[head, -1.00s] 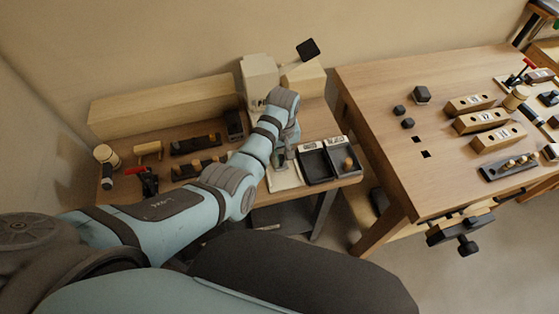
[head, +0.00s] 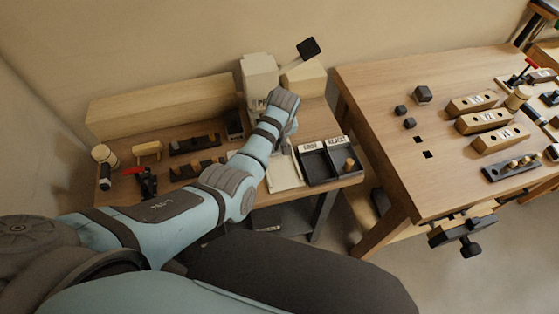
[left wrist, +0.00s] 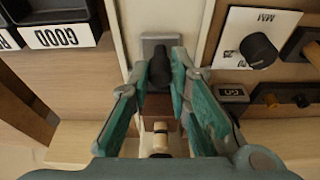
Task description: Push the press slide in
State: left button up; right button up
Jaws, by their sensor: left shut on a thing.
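The cream press (head: 259,75) stands at the back of the left bench, with a black paddle on its lever (head: 308,48). Its pale base plate (head: 285,175) reaches toward the front edge. My left gripper (left wrist: 160,70) is shut on the black knob (left wrist: 160,72) of the press slide, in front of a grey block (left wrist: 160,42) on the pale track. In the head view, my left wrist and forearm hide most of the gripper and the slide. A brown block with a pale peg (left wrist: 159,137) shows between the fingers. My right gripper is out of view.
A black two-part tray (head: 322,163) marked GOOD and REJECT sits right of the plate. Black fixtures (head: 195,143) and a red-handled clamp (head: 143,178) lie left. A long wooden block (head: 165,105) lines the back. Another bench (head: 370,90) stands right, beyond a gap.

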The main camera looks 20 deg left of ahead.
pick_arm(q)
jog(key=shift+w, duration=0.1)
jog(key=shift+w+a+f+t+y+b, duration=0.1)
jog(key=shift+w+a+t+y+b, duration=0.25)
jog(key=shift+w+t+y, duration=0.1)
jog(key=shift+w+a, duration=0.1)
jog(key=shift+w, duration=0.1)
jog(key=shift+r, duration=0.2)
jog(key=o, duration=0.8)
jog(key=shift+w+a+f, duration=0.1)
